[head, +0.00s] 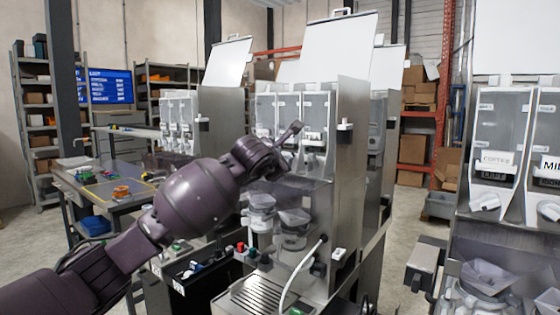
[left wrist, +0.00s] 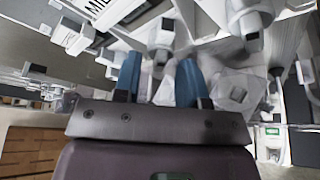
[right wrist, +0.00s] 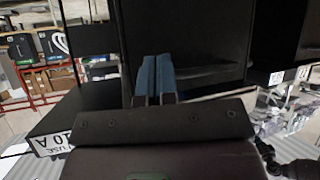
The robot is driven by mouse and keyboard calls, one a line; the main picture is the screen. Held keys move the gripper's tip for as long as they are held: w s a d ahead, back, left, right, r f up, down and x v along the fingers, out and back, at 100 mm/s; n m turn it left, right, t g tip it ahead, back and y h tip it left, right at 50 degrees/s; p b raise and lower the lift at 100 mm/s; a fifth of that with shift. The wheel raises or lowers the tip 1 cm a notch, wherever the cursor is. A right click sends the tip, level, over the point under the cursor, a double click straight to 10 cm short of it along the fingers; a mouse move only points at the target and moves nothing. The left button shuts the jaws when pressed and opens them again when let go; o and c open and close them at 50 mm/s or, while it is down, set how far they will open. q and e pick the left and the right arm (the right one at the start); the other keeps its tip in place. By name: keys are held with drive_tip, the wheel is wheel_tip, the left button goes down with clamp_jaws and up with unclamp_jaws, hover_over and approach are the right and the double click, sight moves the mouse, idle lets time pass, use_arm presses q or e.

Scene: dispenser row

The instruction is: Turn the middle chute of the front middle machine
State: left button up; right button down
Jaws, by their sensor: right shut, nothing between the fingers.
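The front middle machine (head: 348,165) is a tall steel dispenser with clear canisters (head: 313,112) and its lid raised. My left arm reaches in from the left and covers its chute area in the head view, so the middle chute's turn cannot be told there. In the left wrist view my left gripper (left wrist: 159,80) is open, its two blue fingers apart. A pale chute with a dark end (left wrist: 163,32) lies just beyond the fingertips, roughly in line with the gap. Contact cannot be told. My right gripper (right wrist: 155,78) is shut and empty in the right wrist view, away from the chutes.
Clear mixing bowls (head: 293,218) sit below the chutes, above a drip tray (head: 255,298). A pale hose (head: 300,272) curves down the machine's front. Another dispenser (head: 500,135) stands close at right, and a work table (head: 88,190) stands at left.

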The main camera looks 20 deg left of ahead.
use_arm(q)
drive_tip(key=shift+w+f, duration=0.15)
drive_tip(key=shift+w, duration=0.35)
use_arm(e)
drive_tip(key=shift+s+d+f, duration=0.2)
drive_tip(key=shift+s, duration=0.25)
use_arm(q)
drive_tip(key=shift+c, duration=0.3)
drive_tip(key=shift+s, duration=0.1)
clamp_jaws()
use_arm(e)
drive_tip(key=shift+w+a+r, duration=0.1)
drive_tip(key=shift+w+r, duration=0.1)
drive_tip(key=shift+w, duration=0.2)
drive_tip(key=shift+f, duration=0.1)
